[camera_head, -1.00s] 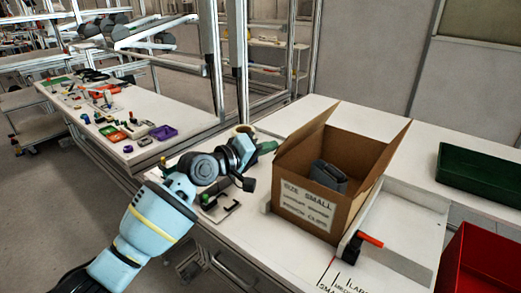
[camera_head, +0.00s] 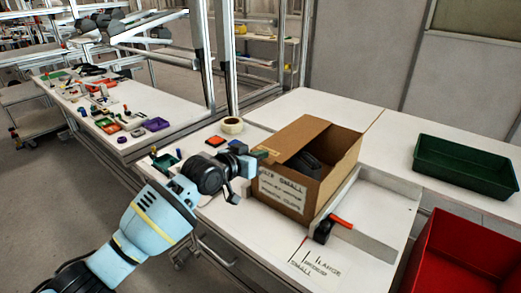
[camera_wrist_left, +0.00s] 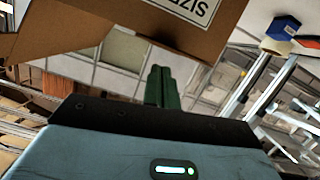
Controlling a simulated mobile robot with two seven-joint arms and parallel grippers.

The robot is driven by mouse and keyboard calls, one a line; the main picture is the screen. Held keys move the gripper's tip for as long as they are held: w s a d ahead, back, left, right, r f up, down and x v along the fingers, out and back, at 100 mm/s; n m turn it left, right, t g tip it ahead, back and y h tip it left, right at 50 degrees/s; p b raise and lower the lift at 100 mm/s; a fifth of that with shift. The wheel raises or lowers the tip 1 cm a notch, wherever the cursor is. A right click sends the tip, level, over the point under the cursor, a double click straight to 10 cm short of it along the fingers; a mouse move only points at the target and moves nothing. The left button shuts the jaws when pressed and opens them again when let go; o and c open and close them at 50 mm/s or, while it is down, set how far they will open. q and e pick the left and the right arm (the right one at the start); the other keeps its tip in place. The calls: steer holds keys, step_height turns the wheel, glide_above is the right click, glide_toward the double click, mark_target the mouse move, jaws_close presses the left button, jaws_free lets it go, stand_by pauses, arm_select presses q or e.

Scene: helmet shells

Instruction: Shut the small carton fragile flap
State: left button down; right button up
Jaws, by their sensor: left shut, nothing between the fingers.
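The small carton (camera_head: 322,190) is an open brown box with a "SMALL" label on its front side. Its left flap (camera_head: 292,138) slopes at the box's left edge. A dark grey item (camera_head: 305,163) lies inside, partly hidden. My left gripper (camera_head: 261,154) has green fingers, shut and empty, at the carton's left front corner by the flap. The fingers also show in the left wrist view (camera_wrist_left: 163,87), with the brown cardboard (camera_wrist_left: 95,22) close above them. I cannot tell whether they touch it. My right gripper is not in view.
A white tray (camera_head: 392,205) with a red-handled tool (camera_head: 341,222) is right of the carton. A green bin (camera_head: 465,168) and a red bin (camera_head: 455,262) stand farther right. A tape roll (camera_head: 232,125) is behind my gripper.

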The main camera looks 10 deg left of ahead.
arm_select(q)
steer(key=shift+s+d+f+m, duration=0.1)
steer(key=shift+d+f+m, duration=0.05)
steer(key=shift+f, duration=0.2)
steer(key=shift+s+d+f+m, duration=0.1)
steer(key=shift+f+m, duration=0.05)
steer(key=shift+f, duration=0.2)
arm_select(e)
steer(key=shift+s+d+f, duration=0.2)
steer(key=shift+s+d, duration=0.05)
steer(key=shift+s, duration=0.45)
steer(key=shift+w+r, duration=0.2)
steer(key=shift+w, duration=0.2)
arm_select(q)
step_height(320, 180, up, 5)
steer(key=p, duration=0.3)
steer(key=f+v, duration=0.1)
steer(key=v, duration=0.8)
steer(key=shift+s, duration=0.45)
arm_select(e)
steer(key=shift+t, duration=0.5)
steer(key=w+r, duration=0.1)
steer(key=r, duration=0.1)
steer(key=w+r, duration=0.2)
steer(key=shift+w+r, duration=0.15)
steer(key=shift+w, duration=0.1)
